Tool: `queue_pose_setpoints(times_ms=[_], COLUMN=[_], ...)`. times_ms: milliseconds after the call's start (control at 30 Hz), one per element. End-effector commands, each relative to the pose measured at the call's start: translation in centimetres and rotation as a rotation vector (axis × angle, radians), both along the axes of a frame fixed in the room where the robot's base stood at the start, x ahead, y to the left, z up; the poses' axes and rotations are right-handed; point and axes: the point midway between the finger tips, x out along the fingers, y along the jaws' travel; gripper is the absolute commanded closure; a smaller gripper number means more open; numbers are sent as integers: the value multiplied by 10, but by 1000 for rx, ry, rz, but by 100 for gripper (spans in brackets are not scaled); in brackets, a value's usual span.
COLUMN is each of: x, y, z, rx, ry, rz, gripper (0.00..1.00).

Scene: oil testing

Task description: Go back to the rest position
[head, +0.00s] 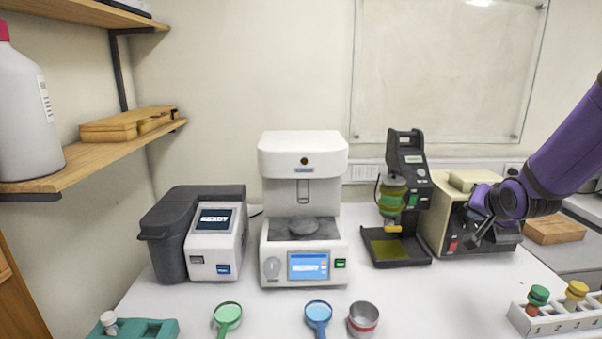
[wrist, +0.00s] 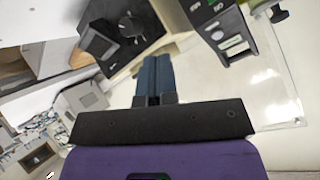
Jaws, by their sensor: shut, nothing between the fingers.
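My gripper (wrist: 155,80) is shut and empty in the wrist view, its two dark fingers side by side. In the head view my purple arm comes in from the right, with the gripper end (head: 480,222) above the bench in front of the beige box instrument (head: 440,217). The fingertips are small and dark there, apart from the bench top. No object is held.
A black stand device with a green container (head: 393,192) is left of my gripper. A white instrument (head: 303,165) and a grey-white analyser (head: 215,245) stand further left. A white rack (head: 521,319) with capped bottles is at front right. Green and blue-handled dishes (head: 318,312) and a metal cup (head: 362,318) lie in front.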

Motion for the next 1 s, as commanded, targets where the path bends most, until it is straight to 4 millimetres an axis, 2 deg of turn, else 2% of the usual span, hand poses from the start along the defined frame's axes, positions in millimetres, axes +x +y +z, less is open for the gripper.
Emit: queue_pose_setpoints(times_ms=[33, 200, 500, 733, 900, 1000], x=[-10, -48, -129, -202, -255, -279], y=[7, 24, 56, 80, 95, 101], z=[14, 47, 91, 113, 121, 123], rx=[-32, -121, -229, -274, -290, -294], ry=[17, 104, 254, 358, 425, 454], rz=[13, 54, 159, 276, 382, 435], gripper=[100, 100, 100, 100, 100, 100])
